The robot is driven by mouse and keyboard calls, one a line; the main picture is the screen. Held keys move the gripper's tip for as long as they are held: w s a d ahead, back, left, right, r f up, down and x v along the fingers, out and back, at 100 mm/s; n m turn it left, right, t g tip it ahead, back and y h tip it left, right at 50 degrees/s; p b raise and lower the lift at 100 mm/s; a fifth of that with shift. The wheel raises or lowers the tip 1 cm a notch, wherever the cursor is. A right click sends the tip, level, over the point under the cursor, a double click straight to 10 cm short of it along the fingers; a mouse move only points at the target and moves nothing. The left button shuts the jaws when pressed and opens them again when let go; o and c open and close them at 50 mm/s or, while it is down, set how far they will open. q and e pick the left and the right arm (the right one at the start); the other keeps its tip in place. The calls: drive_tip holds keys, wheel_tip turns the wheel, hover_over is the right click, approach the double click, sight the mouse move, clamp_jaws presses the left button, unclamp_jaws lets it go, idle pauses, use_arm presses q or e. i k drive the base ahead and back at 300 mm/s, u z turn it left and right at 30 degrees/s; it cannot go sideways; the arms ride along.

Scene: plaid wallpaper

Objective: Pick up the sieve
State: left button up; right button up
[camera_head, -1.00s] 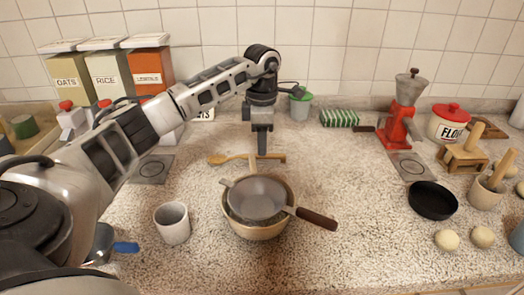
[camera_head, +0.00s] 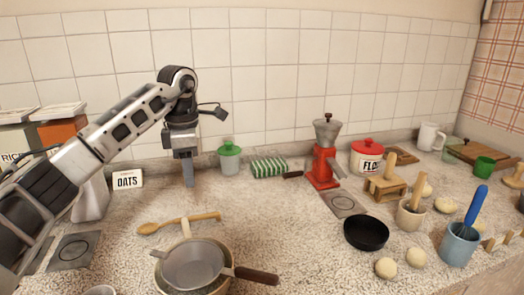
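The sieve (camera_head: 195,264) is a grey mesh bowl with a dark brown handle pointing right. It rests in a beige bowl (camera_head: 160,281) at the bottom of the view, near the counter's front. My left gripper (camera_head: 189,185) points down, apart from the sieve and beyond it in the picture, past the wooden spoon. Its fingers are seen side-on, so I cannot tell whether they are open or shut. It holds nothing that I can see. My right gripper is not in view.
A wooden spoon (camera_head: 180,223) lies just behind the bowl. To the right are a black pan (camera_head: 366,232), dough balls (camera_head: 386,267), a red grinder (camera_head: 324,165) and a blue mug (camera_head: 459,245). Counter between bowl and pan is mostly clear.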

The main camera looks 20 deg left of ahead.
sight(191, 265)
drive_tip(key=k, duration=1)
